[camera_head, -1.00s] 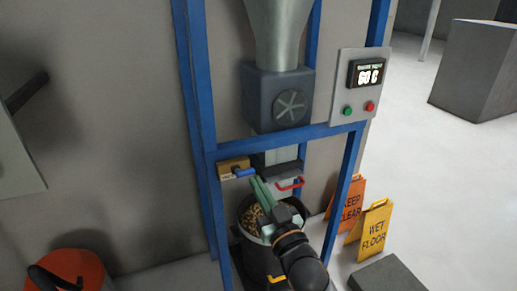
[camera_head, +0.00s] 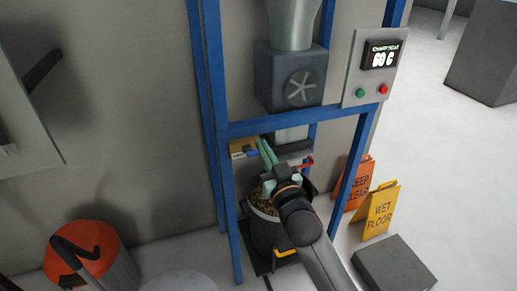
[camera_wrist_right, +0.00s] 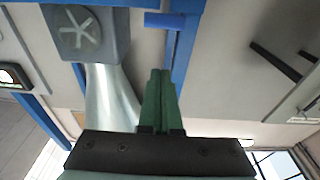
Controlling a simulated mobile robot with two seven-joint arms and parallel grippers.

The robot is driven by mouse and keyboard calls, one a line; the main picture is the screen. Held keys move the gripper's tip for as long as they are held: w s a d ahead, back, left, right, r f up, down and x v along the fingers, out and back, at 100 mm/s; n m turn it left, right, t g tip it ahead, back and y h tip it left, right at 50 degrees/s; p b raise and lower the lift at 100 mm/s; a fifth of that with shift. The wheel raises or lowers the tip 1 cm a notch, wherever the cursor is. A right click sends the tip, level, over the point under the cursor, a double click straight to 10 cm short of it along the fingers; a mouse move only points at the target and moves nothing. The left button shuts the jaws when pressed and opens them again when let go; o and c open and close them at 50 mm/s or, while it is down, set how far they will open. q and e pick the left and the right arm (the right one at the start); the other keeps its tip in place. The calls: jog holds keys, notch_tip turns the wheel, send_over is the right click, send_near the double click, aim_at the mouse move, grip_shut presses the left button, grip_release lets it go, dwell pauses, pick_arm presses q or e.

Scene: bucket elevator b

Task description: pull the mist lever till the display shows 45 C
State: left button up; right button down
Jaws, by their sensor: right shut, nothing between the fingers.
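The display (camera_head: 380,54) on the grey panel reads 60 C; its screen also shows at the left edge of the right wrist view (camera_wrist_right: 12,77). A tan box (camera_head: 240,147) with a lettered label I cannot read carries a short blue lever (camera_head: 252,154), which I take as the mist lever. My right gripper (camera_head: 267,148) is shut and empty. Its green fingers point up just right of the blue lever and partly overlap it; I cannot tell if they touch. The closed fingers (camera_wrist_right: 160,78) also show in the right wrist view. My left gripper is out of view.
A red handle (camera_head: 304,163) is close right of my right gripper. A dark bucket of grains (camera_head: 266,235) stands beneath, inside the blue frame (camera_head: 290,124). Orange and yellow signs (camera_head: 380,209) and a grey block (camera_head: 394,266) stand right. An orange bucket (camera_head: 90,258) stands at left.

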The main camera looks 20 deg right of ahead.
aim_at(257, 154)
jog(key=w, duration=0.3)
jog(key=w+r, duration=0.1)
jog(key=w, duration=0.1)
jog(key=shift+a, duration=0.1)
jog(key=shift+s+f, duration=0.2)
jog(key=shift+f, duration=0.5)
jog(key=shift+s+f, duration=0.2)
jog(key=shift+f, duration=0.55)
jog(key=shift+s+f, duration=0.2)
jog(key=shift+f, duration=0.5)
jog(key=shift+f, duration=0.1)
